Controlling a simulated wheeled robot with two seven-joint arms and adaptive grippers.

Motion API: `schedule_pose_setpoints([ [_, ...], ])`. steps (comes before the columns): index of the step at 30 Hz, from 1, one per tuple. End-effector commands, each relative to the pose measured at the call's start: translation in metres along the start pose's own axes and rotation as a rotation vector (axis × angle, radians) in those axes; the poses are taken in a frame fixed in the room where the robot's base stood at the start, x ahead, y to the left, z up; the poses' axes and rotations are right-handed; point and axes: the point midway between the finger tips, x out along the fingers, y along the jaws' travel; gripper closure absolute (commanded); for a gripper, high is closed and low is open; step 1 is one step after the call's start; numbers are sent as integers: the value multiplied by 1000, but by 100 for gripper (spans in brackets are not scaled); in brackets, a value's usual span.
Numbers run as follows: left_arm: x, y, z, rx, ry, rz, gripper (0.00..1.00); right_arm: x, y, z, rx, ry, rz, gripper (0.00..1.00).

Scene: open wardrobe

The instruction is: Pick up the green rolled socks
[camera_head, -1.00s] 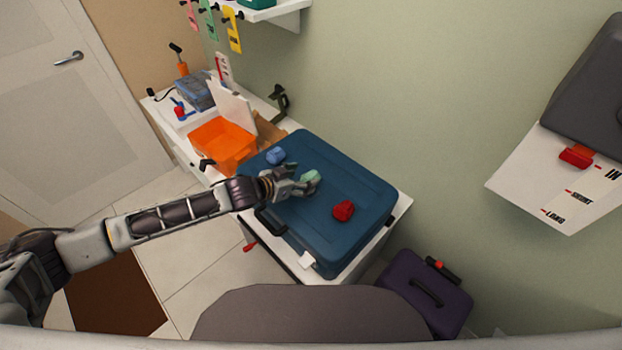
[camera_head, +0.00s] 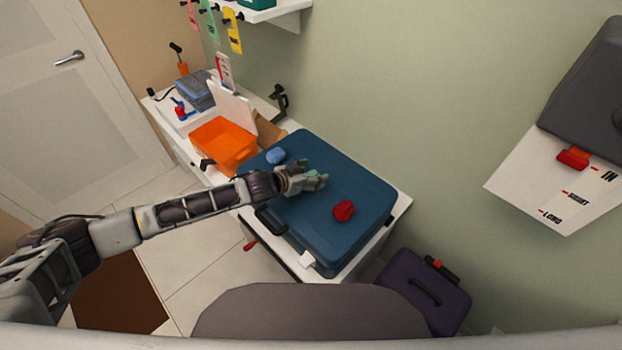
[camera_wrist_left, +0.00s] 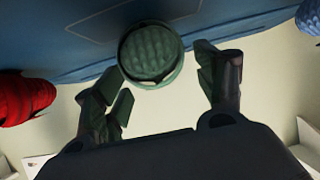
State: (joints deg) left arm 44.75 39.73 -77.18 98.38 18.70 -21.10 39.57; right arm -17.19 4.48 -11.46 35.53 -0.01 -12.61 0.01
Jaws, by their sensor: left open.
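The green rolled socks (camera_wrist_left: 151,54) lie on the closed blue suitcase (camera_head: 345,180). In the left wrist view they show as a ribbed round bundle between the two open fingers of my left gripper (camera_wrist_left: 160,85), toward the fingertips. A gap shows on the right side; I cannot tell whether the left finger touches them. In the head view my left gripper (camera_head: 314,179) covers most of the socks, with only a bit of green (camera_head: 312,175) showing. My right gripper is not in view.
A red rolled bundle (camera_head: 343,210) and a blue one (camera_head: 276,156) lie on the suitcase on either side of my gripper. An orange bin (camera_head: 224,142) stands on the bench at the left. A purple suitcase (camera_head: 428,295) stands on the floor at lower right.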

Motion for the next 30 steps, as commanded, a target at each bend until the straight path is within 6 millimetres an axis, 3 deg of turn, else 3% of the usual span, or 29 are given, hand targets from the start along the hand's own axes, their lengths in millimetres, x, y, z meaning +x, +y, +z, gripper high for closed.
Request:
schedule_pose_setpoints([
  [6,0,0,0,0,0,0,29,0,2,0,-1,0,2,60],
  [17,0,0,0,0,0,0,75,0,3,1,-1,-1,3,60],
  [30,-3,-1,-7,1,1,-1,76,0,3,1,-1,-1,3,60],
])
